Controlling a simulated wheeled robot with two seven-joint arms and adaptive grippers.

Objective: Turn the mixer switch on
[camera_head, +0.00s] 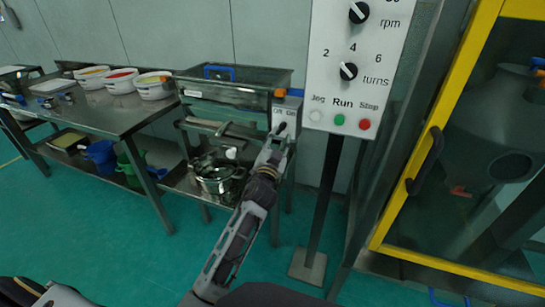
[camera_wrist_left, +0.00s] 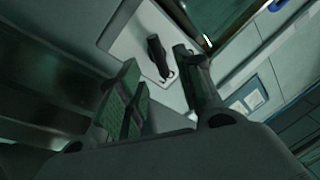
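The mixer switch is a black lever (camera_wrist_left: 157,52) on a pale plate (camera_wrist_left: 128,38) in the left wrist view. In the head view the small light switch box (camera_head: 288,107) with two printed labels is at the right end of a metal tank. My left gripper (camera_head: 276,145) is at the lower front of this box and partly covers the switch. In the left wrist view its two fingers are apart, with the lever showing between their tips. I cannot tell whether either finger touches it. My right gripper is not in view.
A tall control panel (camera_head: 345,92) with two knobs and several buttons stands right of the switch box. A yellow-framed cabinet (camera_head: 407,175) is at the right. A metal table (camera_head: 110,110) with white tubs is at the left. A pot (camera_head: 217,177) sits on the lower shelf.

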